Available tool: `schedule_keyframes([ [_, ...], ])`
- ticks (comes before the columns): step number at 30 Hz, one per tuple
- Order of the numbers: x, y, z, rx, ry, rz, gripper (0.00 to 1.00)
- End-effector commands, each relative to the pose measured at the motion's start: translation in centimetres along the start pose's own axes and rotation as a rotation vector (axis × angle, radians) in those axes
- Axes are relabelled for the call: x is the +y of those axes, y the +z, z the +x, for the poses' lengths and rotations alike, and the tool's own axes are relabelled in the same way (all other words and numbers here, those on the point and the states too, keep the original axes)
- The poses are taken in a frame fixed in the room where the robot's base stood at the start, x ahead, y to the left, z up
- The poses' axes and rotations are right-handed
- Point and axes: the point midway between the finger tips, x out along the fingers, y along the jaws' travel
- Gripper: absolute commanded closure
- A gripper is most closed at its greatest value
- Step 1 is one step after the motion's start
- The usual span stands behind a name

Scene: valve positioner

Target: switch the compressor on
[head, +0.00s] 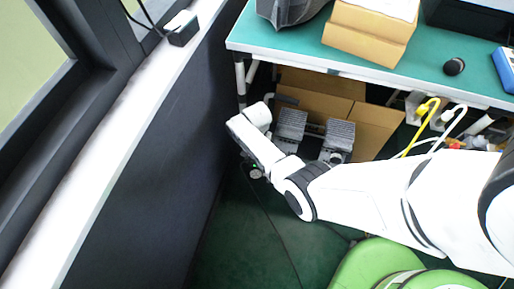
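The compressor (338,138) is a grey, finned machine on the floor under the table, with two ribbed blocks side by side. Its lower part is hidden behind my arm, and I cannot make out its switch. My white arm reaches in from the right, and its wrist is at the left of the compressor, close to the dark wall. A small dark part with a green light at my gripper (255,172) shows just below the wrist. The fingers are not clear, so I cannot tell whether they are open or shut, or touching anything.
A green-topped table (290,45) overhangs the compressor. An open cardboard box (375,128) stands behind it. Yellow and white hoses (425,120) hang at the right. The dark wall (190,130) is close on the left. A green chair (370,265) stands in front; dark green floor is free left of it.

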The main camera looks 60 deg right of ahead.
Motion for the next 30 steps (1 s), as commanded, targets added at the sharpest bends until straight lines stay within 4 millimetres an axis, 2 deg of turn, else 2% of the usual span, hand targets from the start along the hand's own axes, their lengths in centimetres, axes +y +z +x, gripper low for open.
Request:
schedule_keyframes([
  [14, -0.02, 0.02, 0.02, 0.0, -0.001, 0.014, 1.0],
  [15, -0.02, 0.02, 0.02, 0.0, -0.001, 0.014, 0.86],
  [22, -0.01, 0.0, 0.01, 0.0, 0.0, 0.013, 0.65],
  [30, -0.01, -0.01, -0.18, 0.0, 0.0, 0.012, 0.64],
])
